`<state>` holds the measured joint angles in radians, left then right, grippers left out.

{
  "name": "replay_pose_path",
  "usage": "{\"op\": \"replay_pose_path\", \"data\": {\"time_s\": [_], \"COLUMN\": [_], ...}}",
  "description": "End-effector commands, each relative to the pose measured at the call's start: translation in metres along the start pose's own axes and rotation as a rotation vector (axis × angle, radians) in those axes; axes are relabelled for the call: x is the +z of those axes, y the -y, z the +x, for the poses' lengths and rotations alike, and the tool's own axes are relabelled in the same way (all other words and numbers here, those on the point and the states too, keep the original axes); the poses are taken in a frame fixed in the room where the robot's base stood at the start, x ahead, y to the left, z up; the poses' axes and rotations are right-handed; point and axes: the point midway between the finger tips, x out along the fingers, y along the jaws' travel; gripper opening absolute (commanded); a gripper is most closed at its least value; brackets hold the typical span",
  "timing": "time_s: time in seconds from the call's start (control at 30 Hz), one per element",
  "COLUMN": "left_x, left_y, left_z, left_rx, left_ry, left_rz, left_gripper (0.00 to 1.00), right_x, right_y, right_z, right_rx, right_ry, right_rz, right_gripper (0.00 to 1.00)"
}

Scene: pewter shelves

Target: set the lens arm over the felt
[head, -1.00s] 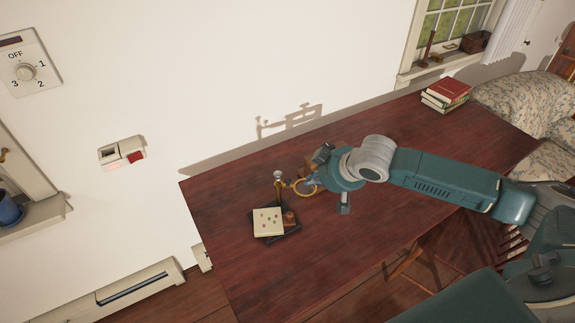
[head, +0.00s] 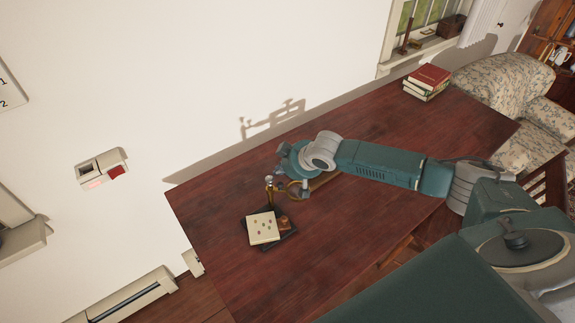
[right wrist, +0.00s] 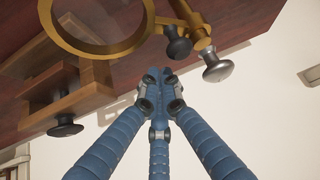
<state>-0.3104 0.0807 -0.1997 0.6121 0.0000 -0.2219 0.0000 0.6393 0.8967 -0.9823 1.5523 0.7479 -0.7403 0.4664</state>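The lens arm is a brass ring (head: 294,190) beside a brass post with a silver top (head: 269,184). In the right wrist view the brass ring (right wrist: 140,38) is large at the top, with a dark knob and a silver knob to its right. A cream square pad with small spots (head: 263,228), perhaps the felt, lies on a dark base in front of the post; the ring is behind and right of it. My right gripper (head: 284,166) is just behind the ring. In the wrist view its blue fingers (right wrist: 160,74) meet, with nothing visible between them. My left gripper is out of view.
A wooden block with a dark knob (right wrist: 65,90) is at the left of the wrist view. A small brown piece (head: 284,222) sits beside the pad. Stacked books (head: 427,82) lie at the back right of the red-brown table (head: 350,225). The table's front is clear.

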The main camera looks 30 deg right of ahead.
Motion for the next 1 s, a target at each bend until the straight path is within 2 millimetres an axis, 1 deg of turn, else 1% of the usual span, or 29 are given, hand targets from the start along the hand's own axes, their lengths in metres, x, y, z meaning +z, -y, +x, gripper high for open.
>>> {"op": "replay_pose_path", "data": {"time_s": [0.03, 0.07, 0.1, 0.2, 0.27, 0.4, 0.53, 0.63, 0.87, 1.0], "left_x": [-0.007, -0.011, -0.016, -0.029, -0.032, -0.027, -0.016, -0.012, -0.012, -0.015], "left_y": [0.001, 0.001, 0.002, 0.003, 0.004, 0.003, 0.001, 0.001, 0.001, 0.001], "left_z": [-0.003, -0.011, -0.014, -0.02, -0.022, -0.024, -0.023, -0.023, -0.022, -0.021], "left_rx": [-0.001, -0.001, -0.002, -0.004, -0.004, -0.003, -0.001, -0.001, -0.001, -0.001], "left_ry": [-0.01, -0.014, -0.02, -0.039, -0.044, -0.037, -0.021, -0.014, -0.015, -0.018], "left_rz": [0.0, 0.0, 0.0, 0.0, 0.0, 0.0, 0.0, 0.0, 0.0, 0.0], "left_gripper": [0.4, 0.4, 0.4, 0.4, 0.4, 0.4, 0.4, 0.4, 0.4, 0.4], "right_x": [0.0, 0.006, 0.011, 0.021, 0.026, 0.032, 0.033, 0.032, 0.03, 0.022], "right_y": [0.001, -0.001, -0.001, -0.001, 0.0, 0.0, 0.0, 0.0, 0.002, 0.005], "right_z": [0.006, -0.004, -0.009, -0.016, -0.018, -0.021, -0.021, -0.021, -0.019, -0.012], "right_rx": [0.0, 0.002, 0.002, 0.001, 0.001, 0.0, 0.0, 0.0, 0.004, 0.019], "right_ry": [0.002, 0.005, 0.005, 0.003, 0.002, 0.002, 0.001, 0.001, 0.0, 0.0], "right_rz": [-0.001, -0.003, -0.004, -0.003, -0.002, -0.002, -0.001, -0.001, 0.005, 0.026], "right_gripper": [0.0, 0.0, 0.0, 0.0, 0.0, 0.0, 0.0, 0.0, 0.0, 0.0]}}
